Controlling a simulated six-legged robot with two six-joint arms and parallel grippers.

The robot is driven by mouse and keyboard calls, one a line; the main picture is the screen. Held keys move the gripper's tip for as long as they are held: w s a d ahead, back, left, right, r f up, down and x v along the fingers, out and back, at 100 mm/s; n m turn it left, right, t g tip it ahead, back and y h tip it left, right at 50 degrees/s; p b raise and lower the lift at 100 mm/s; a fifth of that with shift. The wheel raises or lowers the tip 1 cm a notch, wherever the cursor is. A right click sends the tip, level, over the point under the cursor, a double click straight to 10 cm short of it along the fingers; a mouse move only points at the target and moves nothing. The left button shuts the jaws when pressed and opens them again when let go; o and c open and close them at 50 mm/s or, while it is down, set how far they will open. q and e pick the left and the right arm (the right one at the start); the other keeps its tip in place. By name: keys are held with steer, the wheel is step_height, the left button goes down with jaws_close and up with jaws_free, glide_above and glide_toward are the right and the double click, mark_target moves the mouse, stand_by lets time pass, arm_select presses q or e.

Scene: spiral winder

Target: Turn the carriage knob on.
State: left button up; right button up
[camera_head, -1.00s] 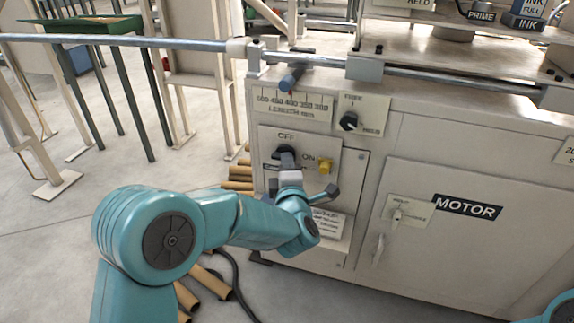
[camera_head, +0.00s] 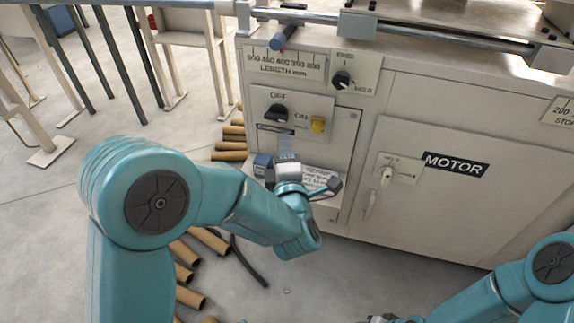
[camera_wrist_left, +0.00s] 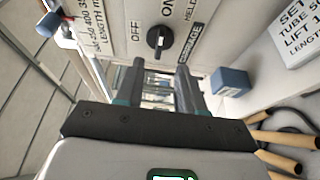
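The carriage knob (camera_head: 277,112) is a black rotary knob on the winder's front panel, with OFF above it and ON to its right. In the left wrist view the knob (camera_wrist_left: 159,41) shows a pale mark near its middle; its bar seems to lie nearer the ON direction, but I cannot tell its exact angle. My left gripper (camera_head: 287,152) is just below the knob and apart from it. In the left wrist view its two fingers (camera_wrist_left: 160,82) are spread with nothing between them. My right gripper (camera_head: 382,319) barely shows at the bottom edge.
A yellow knob (camera_head: 318,124) is right of the carriage knob. A selector knob (camera_head: 342,80) is above right. A small blue box (camera_wrist_left: 231,81) stands on the ledge by my left gripper. The MOTOR door (camera_head: 440,190) is at right. Cardboard tubes (camera_head: 208,239) lie on the floor.

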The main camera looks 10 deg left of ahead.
arm_select(q)
steer(key=v, duration=0.7)
steer(key=shift+p, duration=0.4)
arm_select(e)
steer(key=shift+s+a+r, duration=0.1)
steer(key=shift+s+r, duration=0.35)
steer(key=shift+r, duration=0.1)
arm_select(q)
steer(key=shift+w, duration=0.1)
